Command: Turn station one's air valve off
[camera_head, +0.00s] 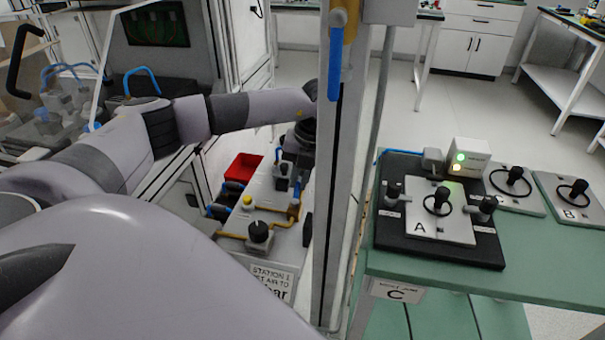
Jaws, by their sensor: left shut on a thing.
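A blue lever handle (335,65) hangs upright at the front of a grey post, beside a brass-coloured fitting (351,22) at the top. I cannot tell for sure that it is station one's air valve. My left arm reaches in from the left and passes behind the post. My left gripper (298,145) is a dark shape just left of the post, above the station 1 panel. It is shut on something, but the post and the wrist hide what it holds. The panel carries a black knob (258,232) and a "STATION 1" label (272,279). My right gripper is not in view.
The post (340,190) stands close in front of my left wrist. At the right, a green bench (450,285) holds a black fixture (388,238) with plate A (425,225), plate B (571,212) and an indicator box (470,152) with green and yellow lights.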

